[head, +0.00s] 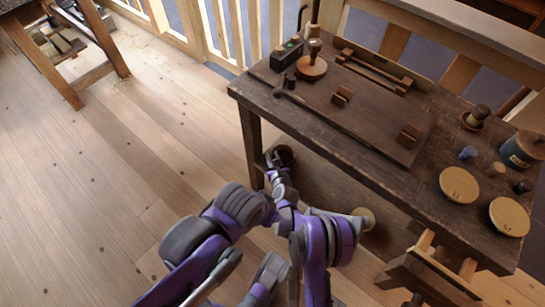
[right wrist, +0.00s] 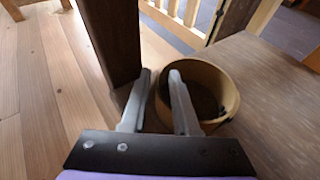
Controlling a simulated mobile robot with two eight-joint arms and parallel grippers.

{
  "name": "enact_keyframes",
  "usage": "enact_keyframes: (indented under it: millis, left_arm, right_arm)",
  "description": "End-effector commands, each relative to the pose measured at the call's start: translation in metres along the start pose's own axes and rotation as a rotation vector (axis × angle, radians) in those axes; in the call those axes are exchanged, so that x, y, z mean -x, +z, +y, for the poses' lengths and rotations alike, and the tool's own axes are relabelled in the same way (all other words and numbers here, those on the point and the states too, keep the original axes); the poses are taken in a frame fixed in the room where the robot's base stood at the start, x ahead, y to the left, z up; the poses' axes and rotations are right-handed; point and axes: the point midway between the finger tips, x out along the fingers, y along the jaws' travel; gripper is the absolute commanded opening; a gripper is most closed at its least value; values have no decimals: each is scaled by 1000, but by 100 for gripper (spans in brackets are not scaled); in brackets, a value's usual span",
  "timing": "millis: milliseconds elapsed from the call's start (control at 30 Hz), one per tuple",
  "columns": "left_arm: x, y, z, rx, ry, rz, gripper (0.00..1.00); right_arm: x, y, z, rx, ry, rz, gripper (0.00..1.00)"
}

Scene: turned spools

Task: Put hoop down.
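The hoop (right wrist: 228,85) is a round, light wooden ring with a dark inside, resting on the lower board of the workbench beside a bench leg. In the head view the hoop (head: 286,153) is small and dark under the bench's front left corner. My right gripper (head: 271,160) is at its near left side. In the right wrist view my right gripper (right wrist: 158,75) has its fingers apart, one inside the hoop and one outside, with the hoop's wall between them. A gap shows between the fingertips. My left gripper is not in view.
The workbench (head: 400,185) overhangs the hoop, and its dark leg (right wrist: 112,40) stands close to my left finger. On top are round lids (head: 459,184), a dark canister (head: 520,150) and small wooden pieces. The lower board (right wrist: 270,110) is clear right of the hoop. Open floor lies left.

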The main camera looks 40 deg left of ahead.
Motion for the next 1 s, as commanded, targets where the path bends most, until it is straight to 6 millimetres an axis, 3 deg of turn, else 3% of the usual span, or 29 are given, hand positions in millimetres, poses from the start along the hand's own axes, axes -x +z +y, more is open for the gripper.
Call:
enact_keyframes:
  millis: [367,467,800,1000]
  left_arm:
    - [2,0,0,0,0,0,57]
    - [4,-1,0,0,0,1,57]
    - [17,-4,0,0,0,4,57]
    - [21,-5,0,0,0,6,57]
  right_arm:
    - [1,2,0,0,0,0,40]
    - [9,3,0,0,-1,0,40]
    - [79,4,0,0,-1,0,40]
    - [110,3,0,0,-1,0,40]
